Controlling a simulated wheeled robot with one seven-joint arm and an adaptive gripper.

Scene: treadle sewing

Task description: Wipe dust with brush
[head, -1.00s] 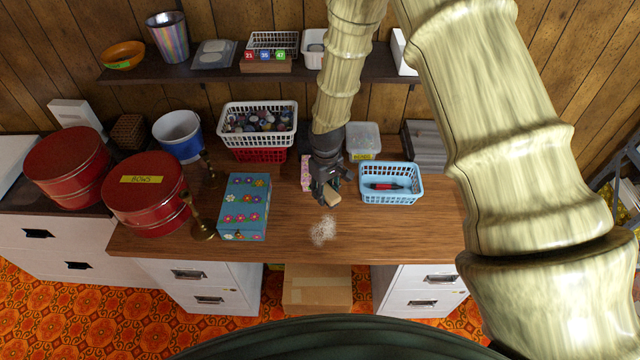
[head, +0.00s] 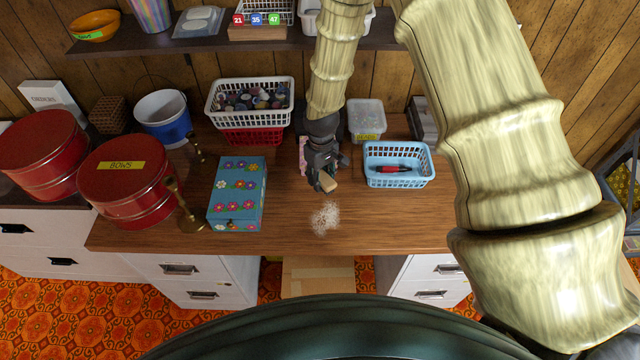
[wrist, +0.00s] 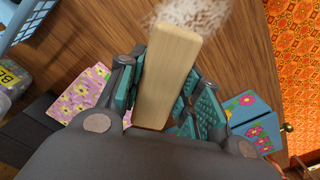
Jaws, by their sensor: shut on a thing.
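My gripper (head: 326,182) is shut on a pale wooden block-like thing, the brush (head: 328,183), above the desk top. In the wrist view the brush (wrist: 167,75) sits between the teal finger pads and points away from my gripper (wrist: 165,90). Its bristles cannot be made out. A patch of whitish dust (head: 325,217) lies on the wooden desk, just in front of and below the brush in the head view. In the wrist view the dust (wrist: 195,14) shows beyond the brush's far end; whether they touch cannot be told.
A flowered blue box (head: 237,194) and a brass candlestick (head: 184,206) stand left of the dust. A light-blue basket (head: 398,178) holding a red item is to the right. Red tins (head: 125,180) are far left. The desk's front edge around the dust is clear.

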